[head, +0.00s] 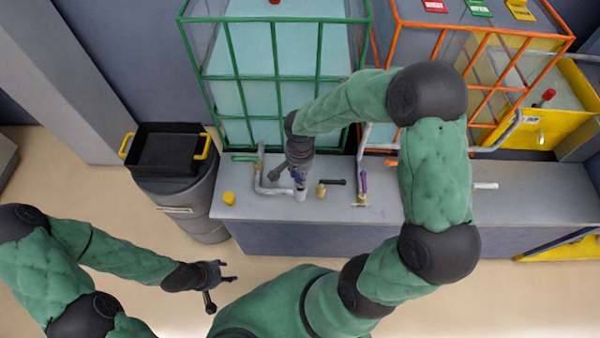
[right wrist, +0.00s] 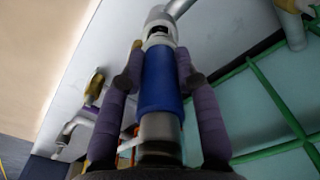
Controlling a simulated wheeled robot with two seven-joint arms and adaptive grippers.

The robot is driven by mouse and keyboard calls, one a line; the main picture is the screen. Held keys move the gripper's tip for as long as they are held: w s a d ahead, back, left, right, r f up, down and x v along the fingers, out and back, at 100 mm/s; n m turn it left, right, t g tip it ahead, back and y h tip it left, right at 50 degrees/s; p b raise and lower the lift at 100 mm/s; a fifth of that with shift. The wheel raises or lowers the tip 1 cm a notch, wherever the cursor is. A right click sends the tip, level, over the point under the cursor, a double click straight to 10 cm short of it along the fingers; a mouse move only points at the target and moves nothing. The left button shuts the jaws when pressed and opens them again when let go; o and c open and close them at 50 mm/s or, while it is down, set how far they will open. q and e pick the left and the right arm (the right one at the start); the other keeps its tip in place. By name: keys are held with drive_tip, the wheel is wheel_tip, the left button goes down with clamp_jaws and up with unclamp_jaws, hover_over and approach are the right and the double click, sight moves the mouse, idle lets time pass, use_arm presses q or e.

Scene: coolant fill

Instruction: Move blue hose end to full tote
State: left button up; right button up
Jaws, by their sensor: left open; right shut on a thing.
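My right gripper (head: 299,180) is over the grey bench in front of the green-framed tote (head: 233,77). In the right wrist view its fingers (right wrist: 160,62) are shut around the blue sleeve of the hose end (right wrist: 162,85). The far end of the sleeve meets a grey metal fitting (right wrist: 158,22); I cannot tell whether it is seated there. Pale blue liquid shows behind the green frame. My left gripper (head: 222,276) is open and empty, low at the left, away from the bench.
The grey bench (head: 245,207) carries grey pipes, a black-handled valve (head: 332,182), a purple-handled valve (head: 363,182) and a yellow cap (head: 229,198). A black tray (head: 166,150) with yellow handles sits on a grey drum (head: 200,222). A yellow tank (head: 550,110) stands at right.

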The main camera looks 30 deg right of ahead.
idle(0.4)
drive_tip(key=shift+f+b, duration=1.7)
drive_tip(key=shift+b, duration=0.1)
drive_tip(key=shift+r, duration=0.25)
drive_tip(key=shift+r+p, duration=1.05)
drive_tip(key=shift+r, duration=0.15)
drive_tip(key=shift+b, duration=0.35)
idle(1.3)
drive_tip(key=shift+f+b, duration=1.25)
drive_tip(key=shift+f, duration=0.15)
drive_tip(key=o, duration=1)
